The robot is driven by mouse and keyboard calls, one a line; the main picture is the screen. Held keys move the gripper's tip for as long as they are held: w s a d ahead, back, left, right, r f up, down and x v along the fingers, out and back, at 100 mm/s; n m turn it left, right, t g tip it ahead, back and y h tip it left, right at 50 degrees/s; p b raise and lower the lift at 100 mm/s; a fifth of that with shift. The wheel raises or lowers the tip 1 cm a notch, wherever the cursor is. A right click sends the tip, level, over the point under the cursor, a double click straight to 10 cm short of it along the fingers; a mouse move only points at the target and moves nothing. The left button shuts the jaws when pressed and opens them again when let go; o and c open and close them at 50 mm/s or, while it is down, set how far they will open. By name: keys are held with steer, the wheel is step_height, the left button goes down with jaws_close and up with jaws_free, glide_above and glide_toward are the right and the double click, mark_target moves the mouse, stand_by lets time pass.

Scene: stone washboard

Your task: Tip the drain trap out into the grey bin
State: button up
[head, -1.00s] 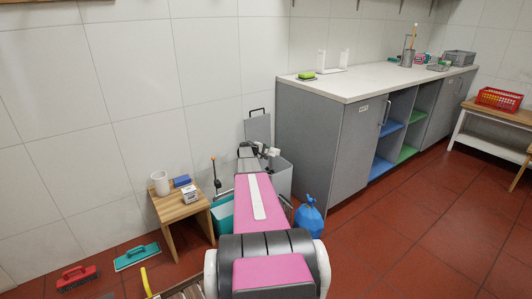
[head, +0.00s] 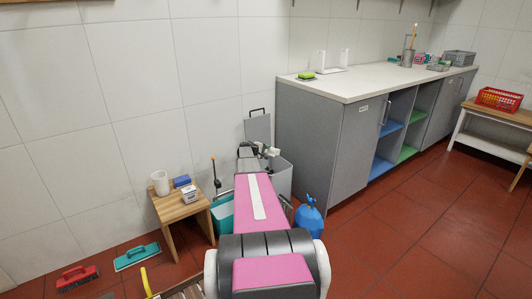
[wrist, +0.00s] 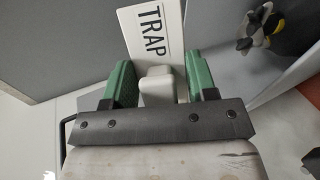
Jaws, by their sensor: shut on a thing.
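The grey bin (head: 283,178) stands on the floor against the left end of the counter, with its grey lid (head: 257,128) raised behind it. My arm reaches toward it, and my gripper is at the bin's opening, mostly hidden in the head view. In the wrist view the green fingers of my gripper (wrist: 160,78) are shut on a pale block, which seems to be the handle of the drain trap (wrist: 157,90). A white tag reading TRAP (wrist: 156,38) shows just beyond the fingers. I cannot tell the trap's tilt or what is in it.
A blue tied bag (head: 309,217) stands right of the bin. A teal bucket (head: 222,215) and a small wooden stool (head: 183,209) stand to the left. The grey counter (head: 325,145) is close on the right. Red floor to the right is clear.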

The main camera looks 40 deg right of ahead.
steer(key=shift+r, duration=0.1)
step_height(320, 180, up, 3)
steer(key=y, duration=0.1)
steer(key=g+y, duration=0.1)
steer(key=y, duration=0.1)
steer(key=shift+d+f+n, duration=0.1)
steer(key=shift+f+n, duration=0.1)
steer(key=shift+n, duration=0.1)
step_height(320, 180, up, 3)
steer(key=y, duration=0.2)
steer(key=g+y, duration=0.1)
steer(key=y, duration=0.2)
steer(key=shift+w+d+r+n+g, duration=0.1)
steer(key=shift+w+n+g, duration=0.05)
steer(key=shift+n+g, duration=0.2)
steer(key=shift+r+n+g+y, duration=0.25)
steer(key=shift+r+y, duration=0.5)
steer(key=shift+y, duration=0.35)
steer(key=shift+a+r+y, duration=0.2)
steer(key=shift+r+y, duration=0.05)
steer(key=shift+y, duration=0.15)
steer(key=shift+s, duration=0.2)
